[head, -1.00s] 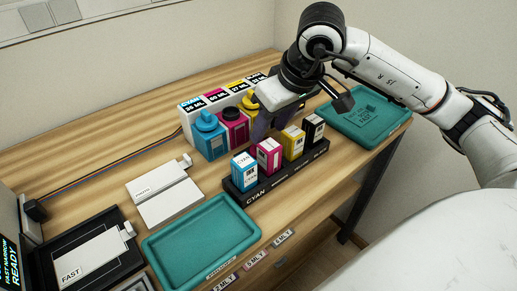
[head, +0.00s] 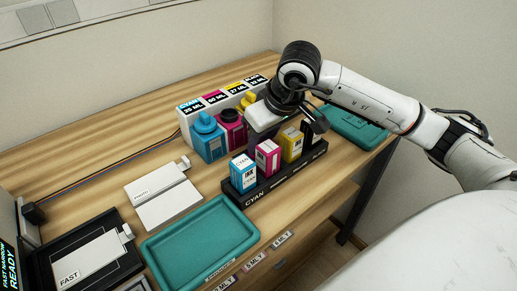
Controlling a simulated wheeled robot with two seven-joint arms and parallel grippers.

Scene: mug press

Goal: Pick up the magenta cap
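A magenta bottle (head: 231,132) stands between the cyan bottle (head: 208,138) and the yellow bottle (head: 248,101) at the back of the desk. Its top (head: 230,115) looks dark, and I cannot make out a separate magenta cap. My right gripper (head: 291,127) is low over the back of the cartridge rack, right of the magenta bottle. Its dark parts overlap the black cartridge, and the wrist and hand hide the space behind. I cannot tell whether it is open or shut, or whether it touches anything. My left gripper is out of view.
The black rack (head: 262,192) holds cyan, magenta (head: 267,158), yellow and black cartridges. A teal tray (head: 203,240) lies at the front, another teal tray (head: 355,128) at the right. White panels (head: 163,195) and a black-framed tray (head: 50,220) are on the left.

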